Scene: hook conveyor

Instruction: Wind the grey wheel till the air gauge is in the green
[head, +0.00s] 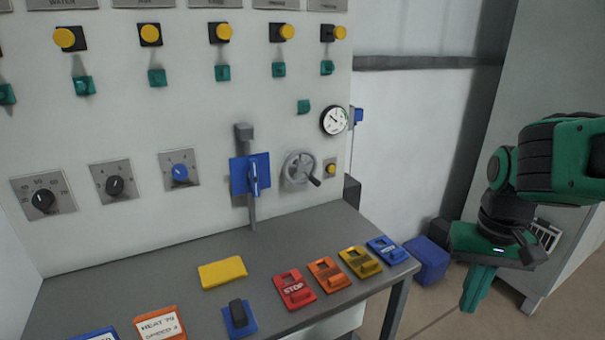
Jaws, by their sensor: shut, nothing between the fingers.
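The grey wheel (298,168) is on the right part of the upright panel, with a dark crank handle sticking out at its lower right. The round air gauge (334,121) is above and right of it, with a white face and black rim. Its needle and any green band are too small to read. My gripper (477,290) hangs at the far right, pointing down, shut and empty. It is well to the right of the wheel, apart from the panel and the table.
A blue valve lever (252,174) on a grey pipe stands just left of the wheel, and a yellow button (332,168) just right. The grey table (200,302) below holds coloured tags and a yellow block (222,272). A blue box (428,260) sits beyond its right end.

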